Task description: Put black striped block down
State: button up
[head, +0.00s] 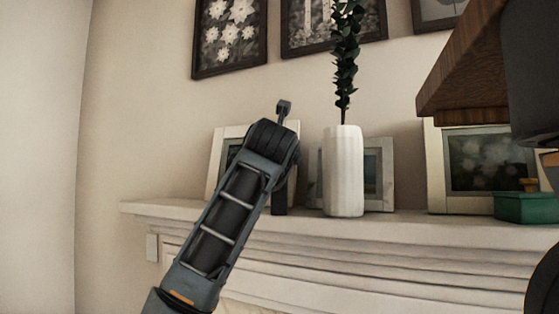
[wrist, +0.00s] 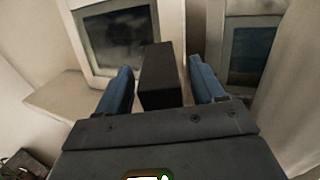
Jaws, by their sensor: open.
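A dark, near-black block (wrist: 160,75) stands between the two blue fingers of my gripper (wrist: 163,84) in the wrist view. A gap shows on each side of it, so the fingers are open around it. I cannot make out stripes on it. In the head view, a dark upright shape (head: 279,197), seemingly the block, stands on the white mantel shelf (head: 400,222) left of the white vase. My arm hides part of that area, and the fingers are not clear there.
The white vase (head: 343,172) with a green stem stands close to the right. Picture frames lean behind, one at the left (head: 225,150) and one at the right (head: 480,165). A green box (head: 525,207) sits farther right. A wooden slab (head: 465,65) juts in at upper right.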

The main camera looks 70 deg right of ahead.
jog(key=b+v, duration=0.2)
jog(key=v, duration=0.7)
jog(key=shift+s+a, duration=0.15)
jog(key=shift+a, duration=0.2)
